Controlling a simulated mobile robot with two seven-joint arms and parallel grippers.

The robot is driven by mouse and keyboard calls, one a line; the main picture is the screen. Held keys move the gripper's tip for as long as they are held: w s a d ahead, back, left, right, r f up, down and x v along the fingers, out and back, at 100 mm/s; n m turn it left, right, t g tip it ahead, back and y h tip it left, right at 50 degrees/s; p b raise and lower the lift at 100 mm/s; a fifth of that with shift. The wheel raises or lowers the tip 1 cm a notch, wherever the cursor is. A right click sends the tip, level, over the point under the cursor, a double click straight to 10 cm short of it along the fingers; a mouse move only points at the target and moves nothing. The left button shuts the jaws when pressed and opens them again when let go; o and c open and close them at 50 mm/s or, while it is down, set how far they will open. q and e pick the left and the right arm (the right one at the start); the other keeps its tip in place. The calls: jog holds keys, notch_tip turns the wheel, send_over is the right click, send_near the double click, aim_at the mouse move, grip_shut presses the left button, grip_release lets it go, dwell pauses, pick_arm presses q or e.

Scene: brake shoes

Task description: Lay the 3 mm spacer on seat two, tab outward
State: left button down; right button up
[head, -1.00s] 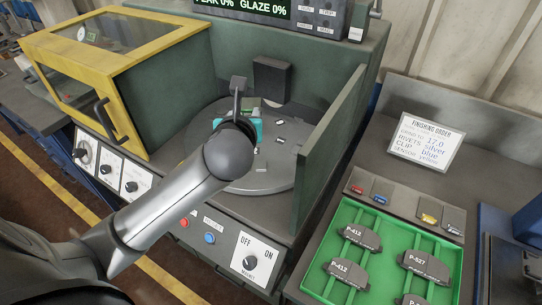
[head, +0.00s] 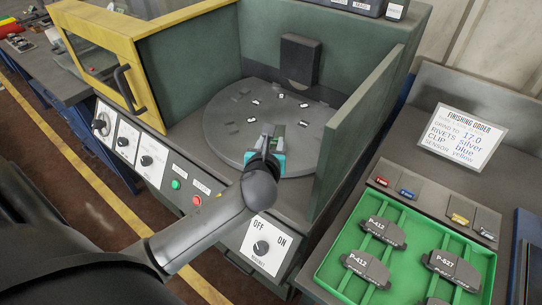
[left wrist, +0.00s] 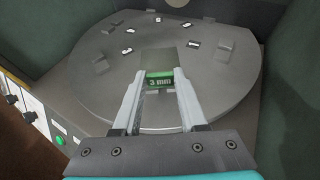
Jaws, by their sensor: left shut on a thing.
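The 3 mm spacer (left wrist: 158,61) is a flat grey plate with a green tab marked "3 mm", seen in the left wrist view. My left gripper (left wrist: 160,84) is shut on the green tab, and the plate points away from me. In the head view my left gripper (head: 271,141) is over the near edge of the round grey turntable (head: 225,125). I cannot tell whether the spacer touches the turntable. Several small metal blocks and pins mark the seats on the disc; I cannot read which is seat two. My right gripper is out of view.
Green cabinet walls stand around the turntable, with a side panel (head: 362,125) on the right. A yellow-framed door (head: 148,22) is at the left. A control panel runs along the front. A green tray (head: 330,262) of brake pads and an order card (head: 462,136) are at the right.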

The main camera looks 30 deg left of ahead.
pick_arm(q)
notch_tip(320, 180, down, 4)
jog(key=shift+r+b, duration=0.1)
jog(key=shift+b, duration=0.65)
jog(key=shift+r, duration=0.1)
jog(key=shift+c, duration=2.2)
grip_release()
jog(key=shift+f, duration=0.2)
jog(key=shift+s+d+r, duration=0.1)
jog(key=shift+s+r, duration=0.05)
jog(key=shift+r, duration=0.1)
jog(key=p+v, duration=0.2)
jog(key=v, duration=0.9)
jog(key=shift+s+r+p, duration=0.25)
jog(key=shift+p, duration=0.15)
